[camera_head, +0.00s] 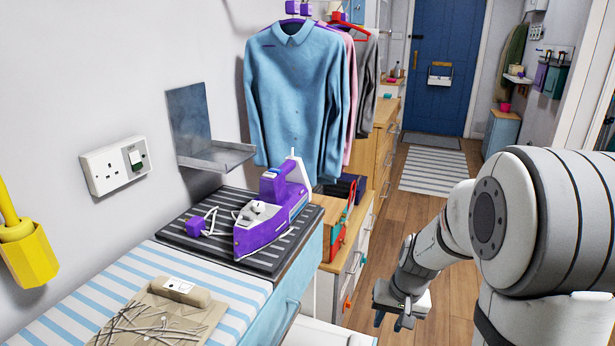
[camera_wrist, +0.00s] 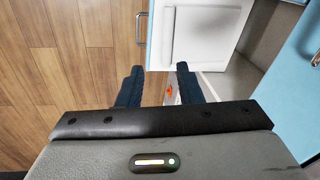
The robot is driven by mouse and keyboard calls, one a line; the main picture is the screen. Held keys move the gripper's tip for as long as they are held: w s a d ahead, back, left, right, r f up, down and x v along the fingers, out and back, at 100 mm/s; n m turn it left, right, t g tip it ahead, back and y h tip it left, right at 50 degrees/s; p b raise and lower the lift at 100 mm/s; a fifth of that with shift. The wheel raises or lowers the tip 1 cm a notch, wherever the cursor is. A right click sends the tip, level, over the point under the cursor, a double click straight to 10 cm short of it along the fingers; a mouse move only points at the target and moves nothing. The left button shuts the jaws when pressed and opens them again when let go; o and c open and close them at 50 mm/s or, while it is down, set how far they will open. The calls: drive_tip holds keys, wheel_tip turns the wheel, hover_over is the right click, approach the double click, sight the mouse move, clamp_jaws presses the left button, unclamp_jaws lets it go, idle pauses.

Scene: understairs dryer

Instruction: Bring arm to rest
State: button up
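My gripper (camera_head: 393,319) hangs low over the wooden floor, right of the drawers, at the end of my white and grey arm. In the wrist view my gripper (camera_wrist: 159,88) points down, its two dark blue fingers apart with a clear gap between them. Nothing is held between the fingers. A small orange thing (camera_wrist: 170,92) shows beyond the gap; I cannot tell what it is. My gripper appears apart from the furniture.
A purple iron (camera_head: 272,210) stands on a dark ribbed mat (camera_head: 180,232) on the striped counter (camera_head: 120,280). Wooden drawers (camera_head: 352,240) line the left of the walkway. A white appliance (camera_wrist: 195,35) is close by in the wrist view. Floor (camera_head: 425,215) toward the blue door (camera_head: 443,60) is free.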

drive_tip(key=s+a+r+p, duration=0.1)
drive_tip(key=s+r+p, duration=0.4)
drive_tip(key=r, duration=0.5)
drive_tip(key=s+a+r+n+h+p, duration=0.1)
drive_tip(key=s+r+p, duration=0.4)
drive_tip(key=r, duration=0.5)
drive_tip(key=s+a+r+n+t+p, duration=0.1)
drive_tip(key=s+r+p, duration=0.5)
drive_tip(key=r, duration=0.4)
drive_tip(key=shift+a+r+p, duration=0.15)
drive_tip(key=shift+r+p, duration=0.2)
drive_tip(key=shift+a, duration=0.1)
